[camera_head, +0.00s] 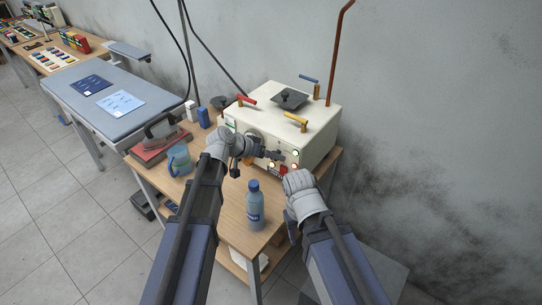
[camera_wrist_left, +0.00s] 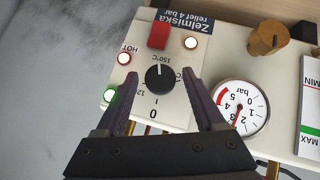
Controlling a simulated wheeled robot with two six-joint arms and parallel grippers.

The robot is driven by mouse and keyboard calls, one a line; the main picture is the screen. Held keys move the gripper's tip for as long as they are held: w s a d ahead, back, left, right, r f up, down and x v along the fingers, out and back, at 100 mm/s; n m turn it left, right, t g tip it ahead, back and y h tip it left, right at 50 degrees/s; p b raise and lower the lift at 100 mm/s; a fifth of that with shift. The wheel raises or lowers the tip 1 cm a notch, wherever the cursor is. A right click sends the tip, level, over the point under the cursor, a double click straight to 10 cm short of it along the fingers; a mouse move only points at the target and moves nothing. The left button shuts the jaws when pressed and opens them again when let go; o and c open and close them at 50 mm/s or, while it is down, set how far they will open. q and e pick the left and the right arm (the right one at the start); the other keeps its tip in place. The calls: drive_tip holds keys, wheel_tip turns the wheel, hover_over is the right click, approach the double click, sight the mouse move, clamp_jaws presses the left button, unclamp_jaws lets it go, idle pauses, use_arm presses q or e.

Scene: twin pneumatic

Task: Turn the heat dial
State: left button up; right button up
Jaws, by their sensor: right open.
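The heat dial (camera_wrist_left: 159,77) is a round black knob with a white pointer mark on a white panel. The scale around it shows 150°C on the far side and 0 on the near side, and the mark faces the 150°C side. My left gripper (camera_wrist_left: 160,92) is open, with one finger on either side of the dial; I cannot tell whether they touch it. In the head view my left gripper (camera_head: 284,156) is at the front of the cream machine (camera_head: 318,125) and hides the dial. My right gripper (camera_head: 291,214) is open and empty, low at the right, apart from the machine.
A red switch (camera_wrist_left: 158,36), lit lamps (camera_wrist_left: 124,58) and a pressure gauge (camera_wrist_left: 240,108) surround the dial. A blue bottle (camera_head: 255,205) stands between my arms on the wooden table (camera_head: 232,208). A blue mug (camera_head: 179,160) stands left. The wall is close behind.

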use_arm(q)
drive_tip(key=shift+a+r, duration=0.1)
drive_tip(key=p+v, duration=0.5)
drive_tip(key=v, duration=0.2)
drive_tip(key=shift+s+a+r, duration=0.15)
drive_tip(key=shift+s+a, duration=0.05)
drive_tip(key=shift+a, duration=0.1)
idle(0.5)
